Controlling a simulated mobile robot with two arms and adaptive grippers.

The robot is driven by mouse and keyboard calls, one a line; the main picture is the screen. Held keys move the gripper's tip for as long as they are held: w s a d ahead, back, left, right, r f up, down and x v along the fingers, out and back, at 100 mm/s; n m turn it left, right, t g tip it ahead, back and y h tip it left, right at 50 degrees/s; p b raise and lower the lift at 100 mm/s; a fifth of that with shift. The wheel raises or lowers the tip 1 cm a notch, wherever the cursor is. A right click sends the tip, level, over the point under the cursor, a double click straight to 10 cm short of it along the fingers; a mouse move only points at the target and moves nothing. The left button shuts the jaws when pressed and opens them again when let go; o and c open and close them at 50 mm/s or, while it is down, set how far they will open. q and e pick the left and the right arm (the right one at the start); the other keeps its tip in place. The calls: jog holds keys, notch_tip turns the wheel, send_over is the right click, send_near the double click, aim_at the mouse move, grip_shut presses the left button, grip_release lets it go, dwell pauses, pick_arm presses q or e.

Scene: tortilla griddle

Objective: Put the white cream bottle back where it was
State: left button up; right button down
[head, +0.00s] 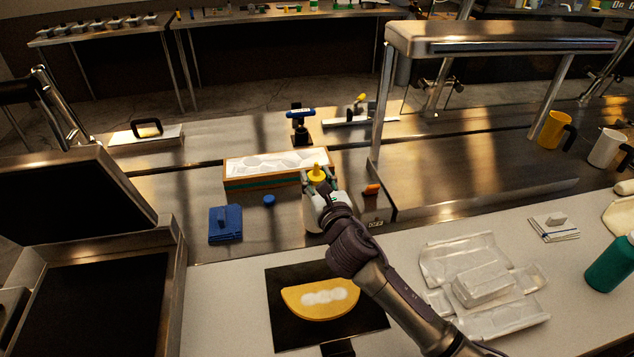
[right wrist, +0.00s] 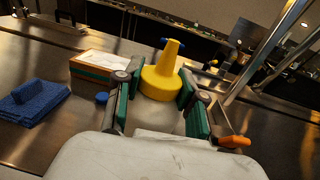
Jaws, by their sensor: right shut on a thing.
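The white cream bottle (head: 312,214) has a white body and a yellow cone-shaped cap (head: 317,173). It stands upright in my right gripper (head: 320,186), over the near part of the steel counter, in front of a wood-edged box (head: 235,183). In the right wrist view, the green-padded fingers of the right gripper (right wrist: 160,108) are on both sides of the bottle, below its yellow cap (right wrist: 161,78). I cannot tell whether its base touches the counter. My left gripper is not in view.
A folded blue cloth (head: 226,224) and a blue cap (head: 269,200) lie left of the bottle. An orange-handled tool (head: 371,189) is close on its right. A folded tortilla with white cream (head: 322,298) lies on a black board (head: 281,334) in front. A steel shelf (head: 480,180) stands right.

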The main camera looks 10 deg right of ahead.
jog(key=shift+f, duration=0.6)
jog(key=c, duration=0.7)
grip_release()
jog(key=shift+f, duration=0.1)
jog(key=shift+s, duration=0.1)
jog(key=s+d+b, duration=0.1)
jog(key=s, duration=1.1)
jog(key=shift+r+b, duration=0.2)
jog(key=shift+b, duration=0.1)
jog(key=shift+w, duration=0.1)
